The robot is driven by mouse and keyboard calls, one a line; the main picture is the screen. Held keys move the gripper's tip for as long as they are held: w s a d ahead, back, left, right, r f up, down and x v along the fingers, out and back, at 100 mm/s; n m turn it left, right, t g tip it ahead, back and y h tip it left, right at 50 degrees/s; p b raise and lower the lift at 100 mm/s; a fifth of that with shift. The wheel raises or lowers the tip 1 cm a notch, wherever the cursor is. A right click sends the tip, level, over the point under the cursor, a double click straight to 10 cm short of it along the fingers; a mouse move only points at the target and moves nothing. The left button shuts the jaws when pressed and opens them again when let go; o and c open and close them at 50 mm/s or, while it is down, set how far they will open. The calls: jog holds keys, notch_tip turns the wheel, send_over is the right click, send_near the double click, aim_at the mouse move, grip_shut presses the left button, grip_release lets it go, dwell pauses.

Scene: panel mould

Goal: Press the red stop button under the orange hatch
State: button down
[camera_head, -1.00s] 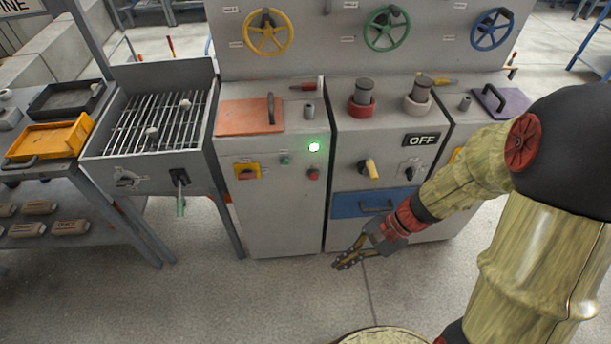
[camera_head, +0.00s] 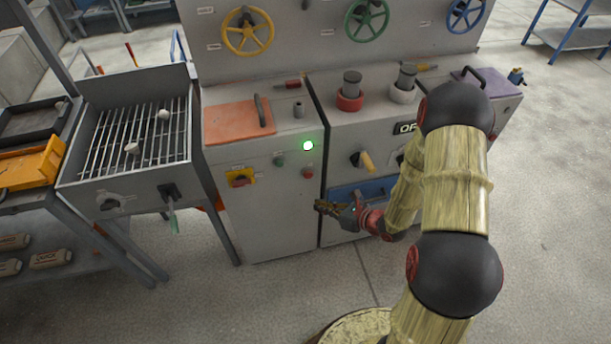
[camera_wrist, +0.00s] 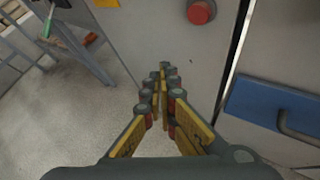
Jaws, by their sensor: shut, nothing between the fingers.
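The red stop button (camera_head: 308,173) is on the front face of the left cabinet, below the orange hatch (camera_head: 238,119), which lies closed on the cabinet top. The button also shows near the top of the wrist view (camera_wrist: 201,11). My gripper (camera_head: 319,206) is in front of the cabinet, below and slightly right of the button, apart from it. In the wrist view my gripper (camera_wrist: 168,72) has its fingertips together with nothing between them, and the button is beyond and right of them.
A green button (camera_head: 279,160), a lit green lamp (camera_head: 308,146) and a yellow-backed switch (camera_head: 240,177) are near the red button. A blue drawer (camera_head: 343,194) is right of my gripper. A grated tray (camera_head: 135,137) stands left.

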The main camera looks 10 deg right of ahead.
aim_at(308, 174)
jog(key=shift+w, duration=0.1)
dwell(0.3)
jog(key=w, duration=0.8)
jog(key=shift+w, duration=0.35)
jog(key=shift+w, duration=0.2)
dwell(1.2)
jog(key=shift+w, duration=0.2)
jog(key=shift+w+r, duration=0.1)
jog(key=shift+w, duration=0.4)
dwell(0.9)
jog(key=shift+s, duration=0.9)
